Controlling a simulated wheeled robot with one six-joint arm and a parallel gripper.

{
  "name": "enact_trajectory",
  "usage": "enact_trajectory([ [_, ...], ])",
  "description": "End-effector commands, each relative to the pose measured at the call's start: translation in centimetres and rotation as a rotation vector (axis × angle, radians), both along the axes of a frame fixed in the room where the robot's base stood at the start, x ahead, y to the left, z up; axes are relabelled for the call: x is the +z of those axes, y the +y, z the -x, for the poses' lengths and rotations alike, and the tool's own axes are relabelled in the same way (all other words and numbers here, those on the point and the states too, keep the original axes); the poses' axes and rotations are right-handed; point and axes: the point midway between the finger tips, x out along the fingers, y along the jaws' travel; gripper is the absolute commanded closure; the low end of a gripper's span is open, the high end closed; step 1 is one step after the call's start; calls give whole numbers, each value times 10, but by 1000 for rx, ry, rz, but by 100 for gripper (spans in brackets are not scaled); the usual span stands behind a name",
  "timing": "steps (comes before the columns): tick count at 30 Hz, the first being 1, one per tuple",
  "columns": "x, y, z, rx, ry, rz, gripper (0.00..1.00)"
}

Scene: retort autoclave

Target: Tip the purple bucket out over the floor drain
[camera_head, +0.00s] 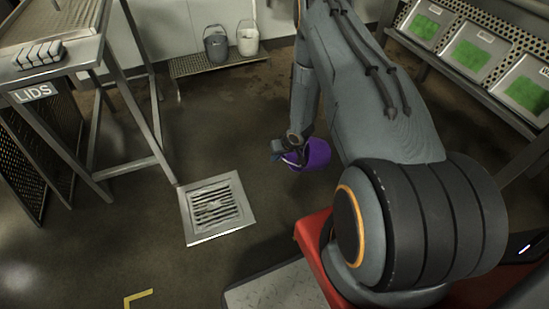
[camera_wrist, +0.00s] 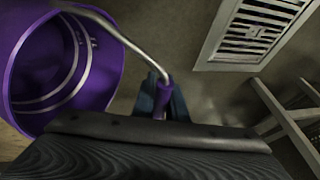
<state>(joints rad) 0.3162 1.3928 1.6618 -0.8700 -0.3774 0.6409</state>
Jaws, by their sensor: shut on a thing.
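The purple bucket (camera_head: 316,154) hangs from my gripper (camera_head: 281,152), right of and beyond the floor drain in the head view. My gripper is shut on the bucket's handle. In the wrist view the bucket (camera_wrist: 112,85) fills the left side, with its mouth facing the camera and bright curved lines inside. Its contents are not clear. The metal handle runs to a purple grip between the fingers (camera_wrist: 162,98). The floor drain (camera_head: 217,207) is a square metal frame with a slatted grate. It also shows at the upper right of the wrist view (camera_wrist: 211,50), apart from the bucket.
A dark grey bucket (camera_head: 216,44) and a white bucket (camera_head: 248,39) stand on a low perforated rack (camera_head: 205,63) at the back. A metal table marked LIDS (camera_head: 35,92) stands left of the drain. Trays with green contents (camera_head: 472,55) line a rack at right. Floor around the drain is clear.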

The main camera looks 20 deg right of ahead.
Motion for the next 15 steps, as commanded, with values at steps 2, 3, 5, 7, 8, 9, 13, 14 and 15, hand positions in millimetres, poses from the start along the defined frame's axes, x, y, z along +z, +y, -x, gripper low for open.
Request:
enact_trajectory([
  [2,0,-3,0,1,0,0,100],
  [3,0,-5,0,1,0,0,100],
  [5,0,-7,0,1,0,0,100],
  [7,-1,-9,0,0,0,0,100],
  [8,-1,-10,0,0,0,0,100],
  [9,-1,-12,0,1,0,0,100],
  [13,-1,-17,0,-1,0,0,100],
  [14,-1,-18,0,-1,0,1,100],
  [15,-1,-19,0,-1,-1,0,100],
])
